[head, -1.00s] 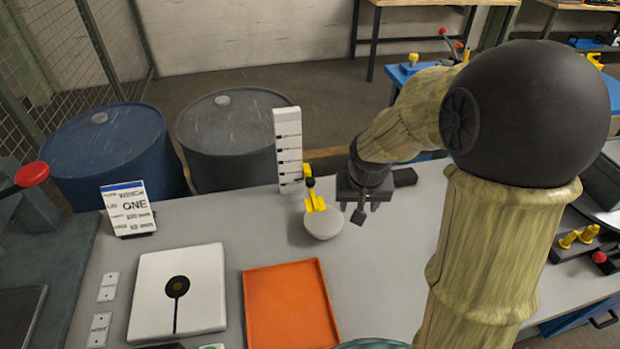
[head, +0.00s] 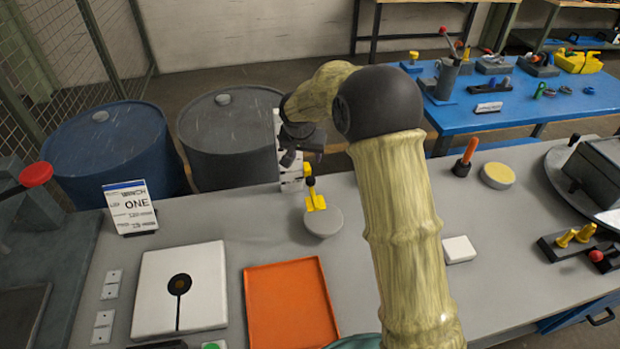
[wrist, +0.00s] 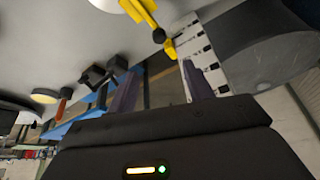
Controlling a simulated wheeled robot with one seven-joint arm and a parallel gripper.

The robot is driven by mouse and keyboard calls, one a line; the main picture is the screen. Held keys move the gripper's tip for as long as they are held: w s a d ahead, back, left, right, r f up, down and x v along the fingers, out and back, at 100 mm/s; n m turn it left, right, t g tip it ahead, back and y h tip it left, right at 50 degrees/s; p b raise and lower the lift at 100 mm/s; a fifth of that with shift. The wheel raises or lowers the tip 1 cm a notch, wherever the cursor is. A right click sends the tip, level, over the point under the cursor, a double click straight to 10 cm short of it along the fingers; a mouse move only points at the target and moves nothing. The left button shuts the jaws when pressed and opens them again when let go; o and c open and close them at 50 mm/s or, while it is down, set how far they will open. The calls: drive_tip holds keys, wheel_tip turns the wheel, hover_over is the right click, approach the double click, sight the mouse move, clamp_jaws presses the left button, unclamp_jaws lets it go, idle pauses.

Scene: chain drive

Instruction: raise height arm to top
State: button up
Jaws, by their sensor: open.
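The height arm is yellow (head: 316,201) with a dark knob, low beside a white upright column (head: 291,185) with dark slot marks. Its foot is a round grey base (head: 323,221). In the wrist view the yellow arm (wrist: 147,14) is at the top, partly cut off, and the marked column (wrist: 203,50) stands behind my right finger. My gripper (head: 291,157) is in front of the column's upper part, above the yellow arm, and hides some of the column. In the wrist view my gripper (wrist: 160,88) is open, with nothing between its fingers.
An orange tray (head: 291,305) and a white board (head: 205,275) with a black round mark lie in front. A sign card (head: 129,206) stands left. Two drums (head: 230,125) stand behind the bench. A white block (head: 459,249) lies to the right of my arm.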

sight(310, 179)
drive_tip(key=p+x, duration=0.3)
drive_tip(key=x, duration=1.4)
drive_tip(key=shift+s+d+f+p, duration=0.1)
drive_tip(key=shift+f+p, duration=0.05)
drive_tip(key=shift+p, duration=0.2)
clamp_jaws()
